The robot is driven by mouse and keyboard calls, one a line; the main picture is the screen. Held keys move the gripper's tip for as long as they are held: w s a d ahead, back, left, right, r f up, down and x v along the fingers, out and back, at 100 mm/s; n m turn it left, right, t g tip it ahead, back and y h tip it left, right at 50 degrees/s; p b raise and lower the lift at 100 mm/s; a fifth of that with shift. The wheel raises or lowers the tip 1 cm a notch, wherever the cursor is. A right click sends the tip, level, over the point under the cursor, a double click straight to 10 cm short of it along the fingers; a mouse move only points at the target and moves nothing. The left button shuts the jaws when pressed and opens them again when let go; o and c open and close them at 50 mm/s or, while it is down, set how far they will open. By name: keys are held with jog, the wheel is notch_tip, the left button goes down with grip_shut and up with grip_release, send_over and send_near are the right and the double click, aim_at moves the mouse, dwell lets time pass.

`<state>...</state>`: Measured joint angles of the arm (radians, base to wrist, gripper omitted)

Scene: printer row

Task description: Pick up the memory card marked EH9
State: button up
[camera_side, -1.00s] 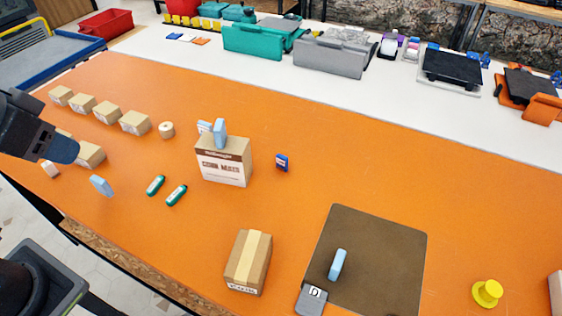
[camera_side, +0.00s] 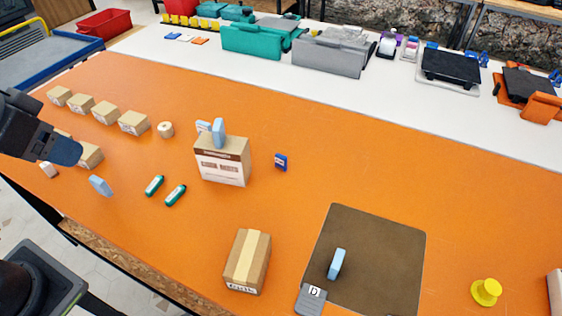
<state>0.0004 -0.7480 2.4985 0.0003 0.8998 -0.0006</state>
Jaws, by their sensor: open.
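A small dark blue card (camera_side: 281,162) stands on the orange table right of the white-and-brown carton; it looks like a memory card, but its marking is too small to read, so I cannot tell whether it says EH9. My gripper (camera_side: 68,152) is at the far left edge, dark and partly cut off by the frame, well away from the blue card. Its jaws are open and nothing shows held in them; the fingers are hard to make out.
Between them stand the carton (camera_side: 223,160) with light blue pieces at its top, two green sticks (camera_side: 154,186), a light blue piece (camera_side: 101,186) and several small boxes (camera_side: 134,123). A taped box (camera_side: 247,262) and brown mat (camera_side: 395,246) are nearer. Table right of the card is clear.

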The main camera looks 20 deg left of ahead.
jog(key=w+d+r, duration=0.1)
jog(key=w+d, duration=0.2)
jog(key=w, duration=0.8)
jog(key=m+g, duration=0.1)
jog(key=m, duration=0.1)
send_over(279, 158)
jog(key=s, duration=0.5)
notch_tip(279, 158, down, 16)
jog(key=shift+h, duration=0.3)
jog(key=x, duration=0.9)
jog(key=shift+a+x, duration=0.15)
jog(key=shift+x, duration=1.4)
jog(key=shift+a+x, duration=0.15)
jog(key=shift+x, duration=1.45)
jog(key=shift+s, duration=0.15)
jog(key=c, duration=1)
